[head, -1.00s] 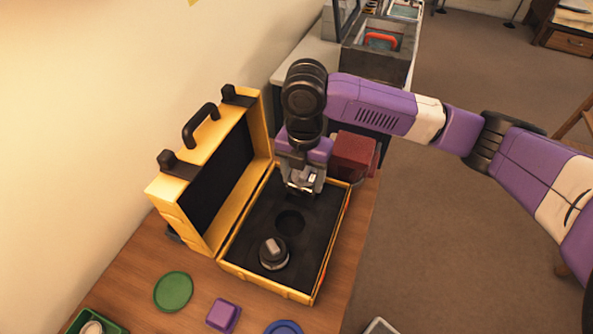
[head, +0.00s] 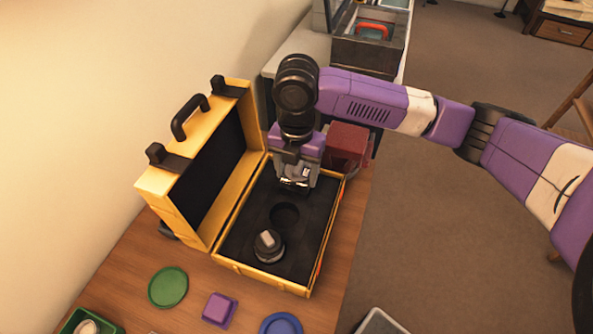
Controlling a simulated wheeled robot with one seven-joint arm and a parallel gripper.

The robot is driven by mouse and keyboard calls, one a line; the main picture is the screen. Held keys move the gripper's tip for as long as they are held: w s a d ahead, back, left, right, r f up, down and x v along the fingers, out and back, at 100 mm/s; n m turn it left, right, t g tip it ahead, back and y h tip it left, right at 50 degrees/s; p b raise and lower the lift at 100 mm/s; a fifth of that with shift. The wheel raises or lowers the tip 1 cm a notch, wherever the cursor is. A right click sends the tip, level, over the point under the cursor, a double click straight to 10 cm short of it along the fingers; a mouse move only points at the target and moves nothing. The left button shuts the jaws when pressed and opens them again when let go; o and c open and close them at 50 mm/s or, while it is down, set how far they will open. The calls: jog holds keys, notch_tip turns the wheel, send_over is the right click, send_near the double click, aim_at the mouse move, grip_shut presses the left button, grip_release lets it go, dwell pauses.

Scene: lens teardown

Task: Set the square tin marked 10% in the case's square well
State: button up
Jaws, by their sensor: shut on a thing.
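The open yellow case (head: 262,276) stands on the wooden table, its black foam bed facing up. A round well (head: 284,215) shows empty in the foam, and a dark round piece with a pale block-like top (head: 268,246) sits nearer the front. My gripper (head: 295,184) points down over the far end of the bed. It is shut on a small pale thing (head: 300,173), likely the square tin, mostly hidden by the jaws. I cannot read any mark on it. The square well is not visible; the gripper covers that part of the foam. I cannot tell whether the thing touches the foam.
The case's raised lid (head: 188,185) stands at the left. A dark red box (head: 347,145) is close behind the case, right of my gripper. A green disc (head: 168,287), a purple square piece (head: 219,308), a blue round dish (head: 281,326) and a green tray (head: 75,322) lie in front.

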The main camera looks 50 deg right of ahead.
jog(key=shift+f+b, duration=1.1)
jog(key=shift+f, duration=0.45)
jog(key=o, duration=1.7)
jog(key=shift+r, duration=0.1)
jog(key=shift+r+p, duration=3.5)
jog(key=shift+r, duration=0.95)
